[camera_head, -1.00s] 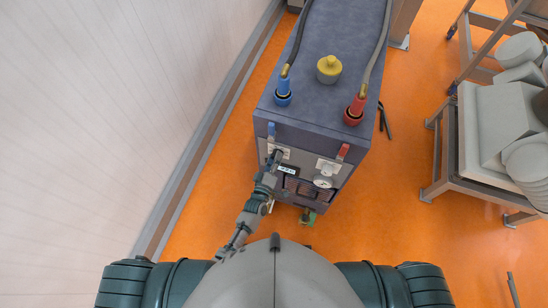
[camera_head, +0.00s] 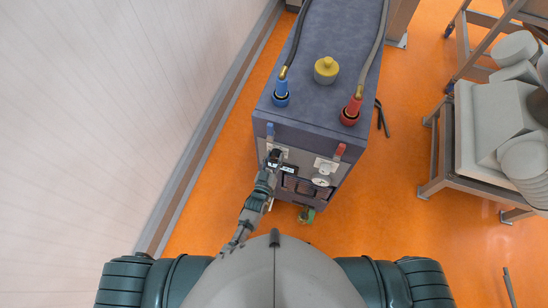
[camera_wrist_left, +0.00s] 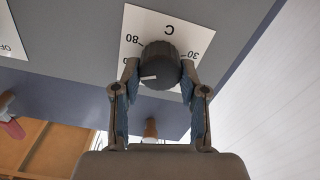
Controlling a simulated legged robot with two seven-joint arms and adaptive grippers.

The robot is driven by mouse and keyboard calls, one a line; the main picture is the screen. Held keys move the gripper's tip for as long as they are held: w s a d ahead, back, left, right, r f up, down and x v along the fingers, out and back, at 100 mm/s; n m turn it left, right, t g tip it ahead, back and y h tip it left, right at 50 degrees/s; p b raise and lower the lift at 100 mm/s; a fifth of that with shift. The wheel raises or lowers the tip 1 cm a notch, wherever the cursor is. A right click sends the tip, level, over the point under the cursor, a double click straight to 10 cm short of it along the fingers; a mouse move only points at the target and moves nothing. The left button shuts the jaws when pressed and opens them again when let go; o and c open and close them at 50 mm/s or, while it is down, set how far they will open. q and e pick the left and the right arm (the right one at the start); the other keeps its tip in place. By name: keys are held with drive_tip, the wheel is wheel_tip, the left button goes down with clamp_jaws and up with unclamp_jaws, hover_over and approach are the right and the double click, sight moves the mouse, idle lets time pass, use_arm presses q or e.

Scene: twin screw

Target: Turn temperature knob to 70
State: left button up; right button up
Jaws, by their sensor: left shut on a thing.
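The temperature knob (camera_wrist_left: 160,66) is dark and ribbed, with a white pointer mark. It sits on a white dial plate (camera_wrist_left: 150,22) marked C, with numbers that look upside down, among them 80 and 30. In the left wrist view the pointer points left and slightly down. My left gripper (camera_wrist_left: 160,75) is shut on the knob, one finger on each side. In the head view my left gripper (camera_head: 273,162) is at the upper left of the machine's front panel, where it hides most of the knob. My right gripper is not in view.
The grey machine (camera_head: 320,45) has a blue hose fitting (camera_head: 281,93), a red fitting (camera_head: 351,108) and a yellow cap (camera_head: 326,70) on top. A round gauge (camera_head: 321,181) is on its front. A wall stands left; a loaded cart (camera_head: 470,185) stands right. Orange floor lies between.

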use_arm(q)
drive_tip(key=shift+s+f+m, duration=0.25)
drive_tip(key=shift+f+m, duration=0.05)
drive_tip(key=shift+f, duration=0.2)
drive_tip(key=o, duration=0.9)
drive_tip(key=shift+o, duration=1.2)
drive_tip(key=shift+r, duration=0.1)
drive_tip(key=shift+w+d+r, duration=0.1)
drive_tip(key=shift+w, duration=0.05)
drive_tip(key=v, duration=1.2)
